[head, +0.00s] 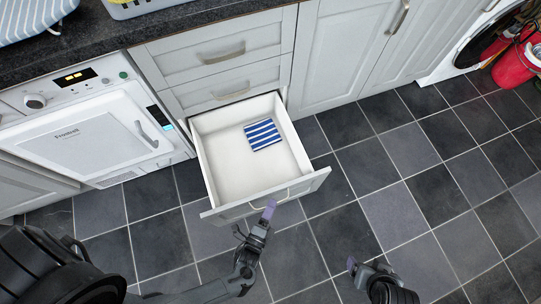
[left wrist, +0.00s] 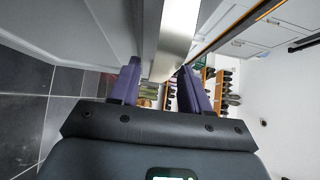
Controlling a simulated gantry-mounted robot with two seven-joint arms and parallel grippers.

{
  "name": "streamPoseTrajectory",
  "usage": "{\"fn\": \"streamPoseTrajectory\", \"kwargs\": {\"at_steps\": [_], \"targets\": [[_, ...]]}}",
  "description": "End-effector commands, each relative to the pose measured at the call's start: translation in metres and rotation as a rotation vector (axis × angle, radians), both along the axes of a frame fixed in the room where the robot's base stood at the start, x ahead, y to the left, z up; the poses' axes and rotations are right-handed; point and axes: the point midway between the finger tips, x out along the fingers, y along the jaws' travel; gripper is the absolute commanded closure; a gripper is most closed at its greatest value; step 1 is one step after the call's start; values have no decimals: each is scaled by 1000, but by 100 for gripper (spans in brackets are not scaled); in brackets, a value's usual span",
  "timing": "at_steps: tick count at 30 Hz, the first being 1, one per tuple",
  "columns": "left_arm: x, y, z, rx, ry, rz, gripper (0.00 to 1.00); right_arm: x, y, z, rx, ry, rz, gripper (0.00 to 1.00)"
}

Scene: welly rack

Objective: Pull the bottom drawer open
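The bottom drawer (head: 203,158) stands well out from the cabinet in the head view, with its white inside showing. A blue-and-white striped cloth (head: 262,134) lies inside it, toward the back right. My left gripper (head: 268,208) is at the drawer's front, by the metal handle (head: 286,196). In the left wrist view, the handle (left wrist: 176,40) runs between the two purple fingers of the left gripper (left wrist: 160,70), which look closed on it. My right gripper (head: 353,264) is low over the floor, apart from the drawer; its finger spacing is unclear.
Two shut drawers (head: 221,50) sit above the open one. A white appliance (head: 92,128) with a shut door stands to the left, and shut cupboard doors (head: 345,50) to the right. The dark tiled floor (head: 400,200) is clear. A red object (head: 514,68) stands at far right.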

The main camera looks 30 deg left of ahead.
Motion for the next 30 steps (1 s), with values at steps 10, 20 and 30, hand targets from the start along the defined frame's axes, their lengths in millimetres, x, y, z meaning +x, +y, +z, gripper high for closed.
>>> {"fn": "streamPoseTrajectory", "kwargs": {"at_steps": [10, 20, 30], "targets": [[-8, -1, 0, 0, 2, 0, 53, 0, -1, 3, -3, 0, 2, 20], [-60, -4, 1, 0, 4, 0, 53, 0, -2, 13, -10, -1, 6, 20], [-102, -7, 0, -1, 2, 0, 53, 0, -2, 17, -8, -1, 6, 20]]}}
